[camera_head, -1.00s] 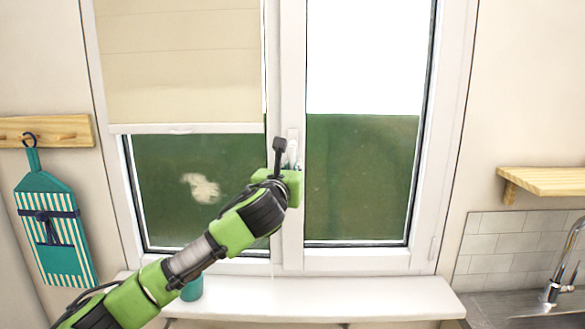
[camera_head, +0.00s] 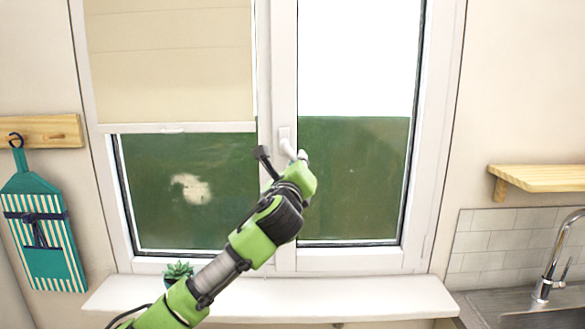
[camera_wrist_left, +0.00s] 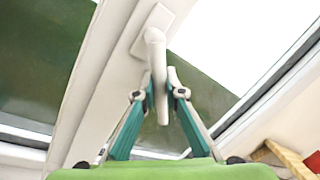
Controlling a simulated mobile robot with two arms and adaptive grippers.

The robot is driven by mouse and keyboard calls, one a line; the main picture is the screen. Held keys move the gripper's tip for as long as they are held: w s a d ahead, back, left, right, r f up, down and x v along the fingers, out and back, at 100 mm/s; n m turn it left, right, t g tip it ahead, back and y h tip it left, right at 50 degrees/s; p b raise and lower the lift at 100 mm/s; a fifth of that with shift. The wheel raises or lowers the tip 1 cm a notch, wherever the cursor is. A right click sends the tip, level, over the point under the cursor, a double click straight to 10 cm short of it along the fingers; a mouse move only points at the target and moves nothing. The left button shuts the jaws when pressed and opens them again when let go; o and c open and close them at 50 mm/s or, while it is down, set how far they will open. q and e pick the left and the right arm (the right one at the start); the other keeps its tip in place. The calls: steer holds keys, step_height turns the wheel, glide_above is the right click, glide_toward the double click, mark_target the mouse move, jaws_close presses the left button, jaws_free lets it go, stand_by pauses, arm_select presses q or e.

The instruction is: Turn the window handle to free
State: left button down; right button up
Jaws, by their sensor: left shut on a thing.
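The white window handle (camera_head: 287,146) sits on the middle frame of the window. Its lever slants down and to the right from its base plate. In the left wrist view the handle (camera_wrist_left: 156,50) runs down from its plate to between my fingers. My left gripper (camera_wrist_left: 161,88) is shut on the lever, with one teal-padded finger on each side. In the head view my left gripper (camera_head: 301,158) is at the lever's lower end, partly hidden by my wrist. My right gripper is in neither view.
A cream blind (camera_head: 172,65) covers the upper left pane. A potted plant (camera_head: 178,272) stands on the white sill (camera_head: 350,298), partly behind my arm. A wooden shelf (camera_head: 540,178) and tap (camera_head: 553,260) are at right.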

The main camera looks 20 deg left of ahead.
mark_target(306, 144)
arm_select(q)
steer(key=n, duration=0.2)
steer(key=d+r+n+y+b, duration=0.1)
steer(key=n, duration=0.3)
steer(key=shift+w+d+r+n+b, duration=0.2)
steer(key=shift+d+r+n+b, duration=0.1)
steer(key=shift+d+r+b, duration=0.1)
steer(key=r+n+y, duration=0.1)
steer(key=n, duration=0.2)
steer(key=shift+d+r+b, duration=0.1)
steer(key=shift+r+b, duration=0.1)
steer(key=shift+b, duration=0.2)
steer(key=shift+w+r+n+y, duration=0.1)
steer(key=shift+r+n+y, duration=0.15)
steer(key=shift+n, duration=0.35)
steer(key=shift+r+n+y, duration=0.15)
steer(key=shift+n+y, duration=0.2)
steer(key=shift+n, duration=0.25)
steer(key=shift+r, duration=0.1)
steer(key=c, duration=2.1)
jaws_free()
steer(key=v, duration=1.2)
